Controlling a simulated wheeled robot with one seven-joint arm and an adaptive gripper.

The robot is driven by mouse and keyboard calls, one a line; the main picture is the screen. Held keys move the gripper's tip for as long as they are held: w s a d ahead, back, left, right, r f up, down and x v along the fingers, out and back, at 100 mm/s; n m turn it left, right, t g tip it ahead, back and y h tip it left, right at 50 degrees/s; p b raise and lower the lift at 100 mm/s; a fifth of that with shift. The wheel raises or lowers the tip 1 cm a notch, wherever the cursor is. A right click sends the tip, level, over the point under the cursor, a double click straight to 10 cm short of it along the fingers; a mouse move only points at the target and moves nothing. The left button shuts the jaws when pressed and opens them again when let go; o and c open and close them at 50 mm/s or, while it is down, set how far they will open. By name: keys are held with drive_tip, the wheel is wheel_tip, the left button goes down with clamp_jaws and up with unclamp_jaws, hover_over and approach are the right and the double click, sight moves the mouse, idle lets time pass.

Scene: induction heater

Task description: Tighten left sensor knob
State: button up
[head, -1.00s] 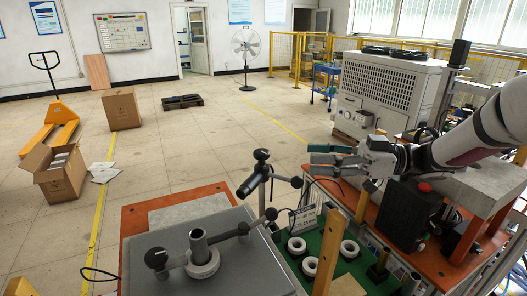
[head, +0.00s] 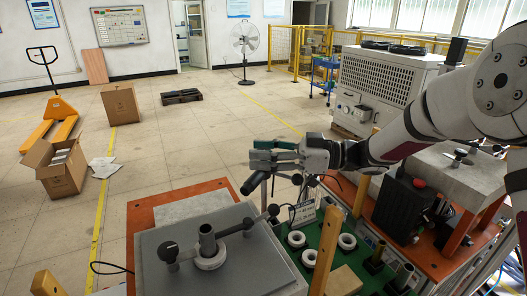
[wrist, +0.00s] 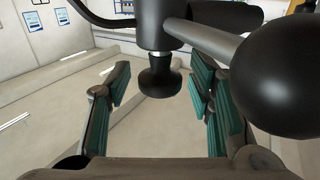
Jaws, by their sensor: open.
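A black knob (wrist: 160,78) hangs under a dark cylindrical clamp body in the wrist view, with a bright metal stem above it. My gripper (wrist: 158,88) is open, its green-padded fingers on either side of the knob with visible gaps. I cannot tell whether the knob is fully at fingertip depth. In the head view my gripper (head: 262,157) is over the sensor stand and hides its upper part.
A large black ball (wrist: 285,88) on a grey rod is close beside my right finger. Below are a grey heater plate (head: 160,255) with a metal post (head: 207,240), white rings (head: 296,239) on a green board, and a wooden post (head: 328,250).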

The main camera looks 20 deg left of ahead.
clamp_jaws()
drive_tip(key=shift+s+r+m+t+y+p, duration=0.1)
drive_tip(key=shift+m+t+y+p, duration=0.05)
drive_tip(key=shift+m+t+p, duration=0.4)
drive_tip(key=shift+s+r+m+t+y+p, duration=0.15)
drive_tip(key=shift+m+t+p, duration=0.15)
drive_tip(key=shift+t, duration=0.35)
drive_tip(key=shift+w+f+m+t+p, duration=0.15)
drive_tip(key=shift+m+t+p, duration=0.35)
drive_tip(key=shift+t, duration=0.4)
drive_tip(key=c, duration=1.1)
unclamp_jaws()
drive_tip(key=shift+f, duration=0.1)
drive_tip(key=shift+c, duration=0.2)
drive_tip(key=shift+w, duration=0.1)
clamp_jaws()
drive_tip(key=o, duration=1.1)
unclamp_jaws()
drive_tip(key=shift+o, duration=0.2)
drive_tip(key=d, duration=1.2)
drive_tip(key=shift+w, duration=0.35)
